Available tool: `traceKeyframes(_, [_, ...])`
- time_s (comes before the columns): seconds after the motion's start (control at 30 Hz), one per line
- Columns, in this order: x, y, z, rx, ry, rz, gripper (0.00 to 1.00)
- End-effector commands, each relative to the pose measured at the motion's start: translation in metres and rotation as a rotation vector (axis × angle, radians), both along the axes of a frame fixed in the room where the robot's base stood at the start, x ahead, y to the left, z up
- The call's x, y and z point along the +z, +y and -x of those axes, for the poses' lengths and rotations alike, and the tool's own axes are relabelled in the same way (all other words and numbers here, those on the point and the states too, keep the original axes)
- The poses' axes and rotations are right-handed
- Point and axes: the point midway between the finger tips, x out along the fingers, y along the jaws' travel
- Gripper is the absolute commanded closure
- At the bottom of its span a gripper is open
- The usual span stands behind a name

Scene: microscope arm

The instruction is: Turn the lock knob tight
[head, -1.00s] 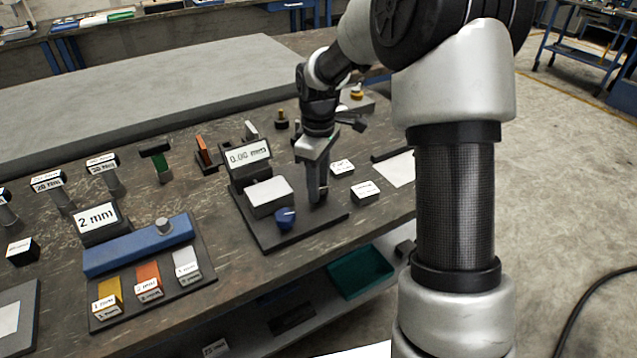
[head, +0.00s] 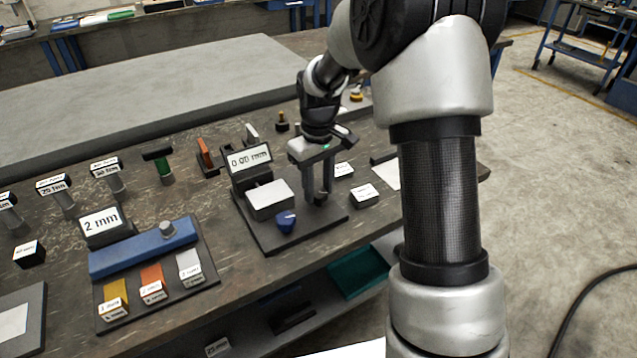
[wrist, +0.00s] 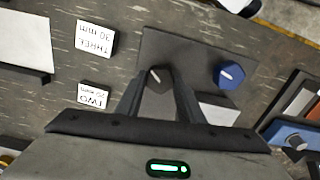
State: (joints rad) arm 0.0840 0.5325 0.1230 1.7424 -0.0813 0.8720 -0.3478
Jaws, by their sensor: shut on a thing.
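A dark knob (wrist: 157,80) with a pale pointer line stands on the dark base plate (wrist: 190,52) in the wrist view. My gripper (wrist: 157,84) is shut on it from above, one finger on each side. In the head view my gripper (head: 318,198) reaches down to the right part of the base plate (head: 275,240), and its fingers mostly hide the dark knob. A blue knob (wrist: 229,75) with a white pointer line sits apart from my fingers; it also shows in the head view (head: 287,221). The display (head: 249,158) behind reads 0.00 mm.
A light block (head: 269,199) sits on the plate close to my fingers. White labelled blocks (head: 363,195) stand to the right. A blue bar fixture (head: 145,247) with coloured blocks and a 2 mm sign (head: 101,224) is at the left.

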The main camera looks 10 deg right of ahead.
Motion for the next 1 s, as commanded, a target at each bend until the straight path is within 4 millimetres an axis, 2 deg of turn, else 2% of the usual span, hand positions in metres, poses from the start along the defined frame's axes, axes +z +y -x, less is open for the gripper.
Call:
traceKeyframes(0.6, [0.0022,0.0003,-0.0003,-0.575,0.0,0.001,0.88])
traceKeyframes(1.0, [0.0019,0.0002,-0.0008,-0.832,-0.002,0.001,0.88])
